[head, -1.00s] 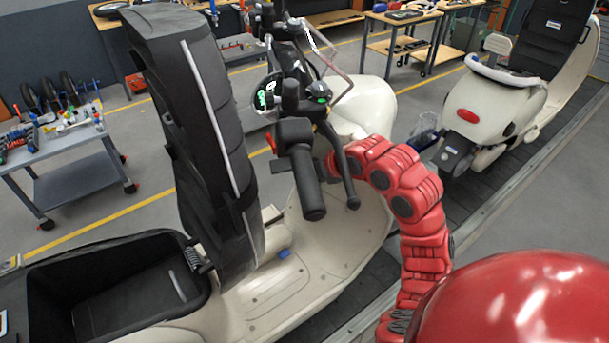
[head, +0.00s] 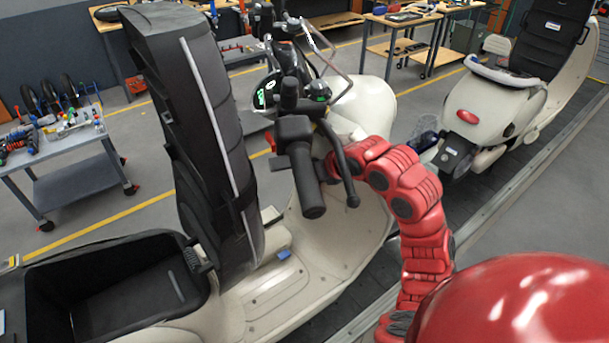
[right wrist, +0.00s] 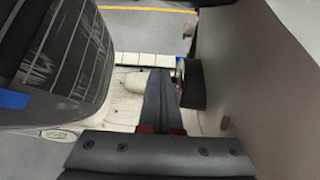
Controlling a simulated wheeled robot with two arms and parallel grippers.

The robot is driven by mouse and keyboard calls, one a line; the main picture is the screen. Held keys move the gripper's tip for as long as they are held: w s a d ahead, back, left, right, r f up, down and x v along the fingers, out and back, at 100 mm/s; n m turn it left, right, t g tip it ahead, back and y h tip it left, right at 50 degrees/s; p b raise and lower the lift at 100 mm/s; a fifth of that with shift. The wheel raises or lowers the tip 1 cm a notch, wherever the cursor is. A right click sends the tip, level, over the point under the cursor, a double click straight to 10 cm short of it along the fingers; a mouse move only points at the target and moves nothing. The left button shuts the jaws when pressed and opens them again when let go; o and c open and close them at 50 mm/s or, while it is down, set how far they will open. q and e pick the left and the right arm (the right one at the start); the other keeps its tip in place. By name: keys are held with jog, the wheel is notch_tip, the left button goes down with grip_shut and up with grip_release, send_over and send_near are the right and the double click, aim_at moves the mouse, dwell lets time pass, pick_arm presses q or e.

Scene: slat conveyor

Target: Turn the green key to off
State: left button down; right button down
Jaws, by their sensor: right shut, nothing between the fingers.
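The scooter (head: 362,105) stands with its handlebar and black grip (head: 308,182) in front of my right arm in the head view. My right arm reaches behind the grip and brake lever, which hide its gripper there. In the right wrist view my right gripper (right wrist: 160,73) is shut and empty, its dark fingers pointing at the space between seat and front shield. A black rounded part (right wrist: 191,84) is just right of the fingertips; I cannot tell whether they touch. I cannot make out the green key. A small green patch (head: 319,89) shows on the handlebar. My left gripper is out of view.
The black seat (head: 205,130) stands raised beside the handlebar, above an open storage bin (head: 120,290). The cream front shield (right wrist: 255,85) is close on the right in the wrist view. Another scooter (head: 490,110) stands behind. A tool cart (head: 70,150) is at left.

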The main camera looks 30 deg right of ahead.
jog(key=shift+s+a+f+b, duration=0.1)
jog(key=shift+s+f+b, duration=0.15)
jog(key=shift+f+b, duration=0.3)
dwell(0.8)
jog(key=w+r+p+v, duration=0.1)
jog(key=p+v, duration=0.2)
jog(key=v, duration=0.5)
jog(key=shift+s+r+p, duration=0.2)
jog(key=shift+p, duration=0.15)
dwell(0.4)
dwell(0.5)
